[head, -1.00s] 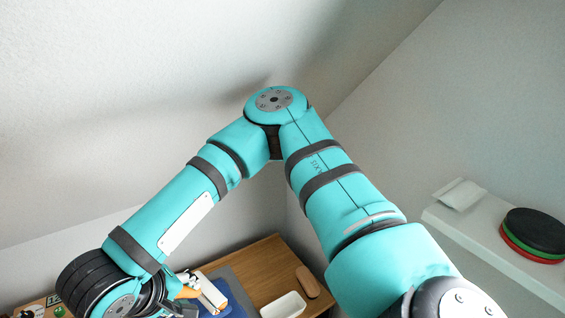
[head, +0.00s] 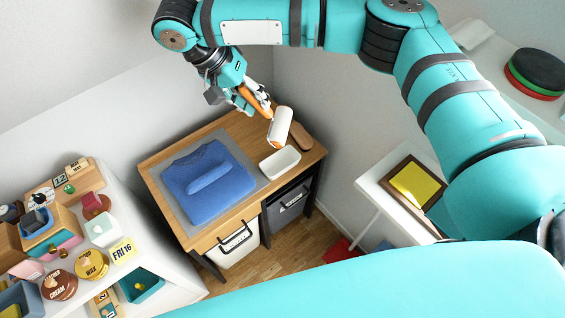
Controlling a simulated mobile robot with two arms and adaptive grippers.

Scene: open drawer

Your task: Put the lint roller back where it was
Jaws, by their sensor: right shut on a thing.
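The lint roller (head: 280,127) has a white roll and an orange handle. My right gripper (head: 254,103) is shut on the handle, and the roll points down and to the right in the head view. The roll shows over the back right part of the wooden table (head: 250,209), between the white tray (head: 280,162) and a brown wooden piece (head: 301,139). I cannot tell whether the roll touches the tabletop. My left gripper is not in view.
A folded blue garment (head: 225,182) lies on a grey mat (head: 167,196) on the table. Bins (head: 289,204) stand below. A white shelf unit (head: 180,262) with several small items is at left. A side table with a yellow-faced frame (head: 414,186) is at right.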

